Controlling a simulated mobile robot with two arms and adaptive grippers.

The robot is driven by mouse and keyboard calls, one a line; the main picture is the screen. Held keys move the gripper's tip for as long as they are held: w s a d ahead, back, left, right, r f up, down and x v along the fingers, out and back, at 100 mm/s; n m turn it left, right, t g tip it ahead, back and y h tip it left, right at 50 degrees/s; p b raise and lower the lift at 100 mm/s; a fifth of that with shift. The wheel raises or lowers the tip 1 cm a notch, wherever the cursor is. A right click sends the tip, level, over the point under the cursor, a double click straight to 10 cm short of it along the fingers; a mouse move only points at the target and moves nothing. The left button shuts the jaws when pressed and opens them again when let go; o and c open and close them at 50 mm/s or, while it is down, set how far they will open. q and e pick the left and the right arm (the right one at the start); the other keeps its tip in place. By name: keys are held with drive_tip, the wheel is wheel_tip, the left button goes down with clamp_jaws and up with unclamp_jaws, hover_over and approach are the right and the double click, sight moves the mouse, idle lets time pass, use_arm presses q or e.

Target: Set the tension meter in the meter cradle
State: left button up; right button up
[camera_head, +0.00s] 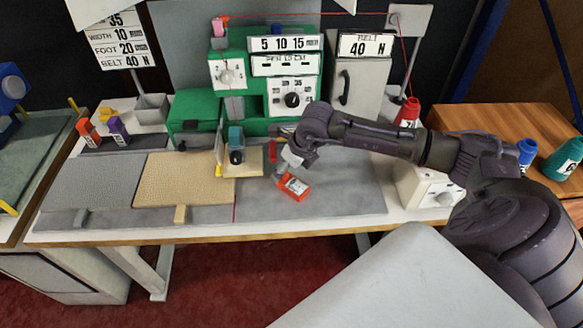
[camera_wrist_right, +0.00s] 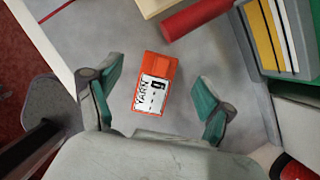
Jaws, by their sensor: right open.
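An orange block (camera_head: 294,186) with a white label lies on the grey table mat. In the right wrist view its label on the block (camera_wrist_right: 158,85) reads "YARN". Nothing on it says tension meter, so I cannot tell for sure that it is the meter. My right gripper (camera_head: 290,160) is above the block; in the wrist view the gripper's (camera_wrist_right: 158,95) teal-padded fingers are spread, one on each side, apart from it. No cradle is marked; a grey open holder (camera_head: 152,108) stands at the back left, but I cannot tell whether it is the meter cradle. My left gripper is out of view.
A red rod (camera_head: 272,151) lies behind the block. A beige board (camera_head: 183,180) and a teal-topped device (camera_head: 236,143) are to its left. The green machine (camera_head: 262,85) stands behind. Orange (camera_head: 88,131) and purple (camera_head: 118,128) items stand at the left. The front right of the mat is clear.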

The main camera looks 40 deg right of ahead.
drive_tip(key=p+x, duration=0.1)
drive_tip(key=x, duration=0.3)
drive_tip(key=shift+w+f, duration=0.2)
drive_tip(key=shift+f, duration=0.15)
drive_tip(key=shift+d, duration=0.1)
drive_tip(key=c, duration=1.4)
drive_tip(key=shift+r, duration=0.5)
drive_tip(key=r, duration=0.1)
drive_tip(key=r+b, duration=0.1)
drive_tip(key=r, duration=0.1)
drive_tip(key=shift+s+d+r, duration=0.2)
drive_tip(key=shift+s+d, duration=0.1)
drive_tip(key=shift+d, duration=0.1)
drive_tip(key=shift+s+d+r+b, duration=0.75)
drive_tip(key=shift+s+d+r, duration=0.9)
drive_tip(key=shift+s+d, duration=0.25)
drive_tip(key=shift+s+d+r+b, duration=0.7)
drive_tip(key=shift+s+d+r, duration=1)
drive_tip(key=shift+s+d, duration=0.2)
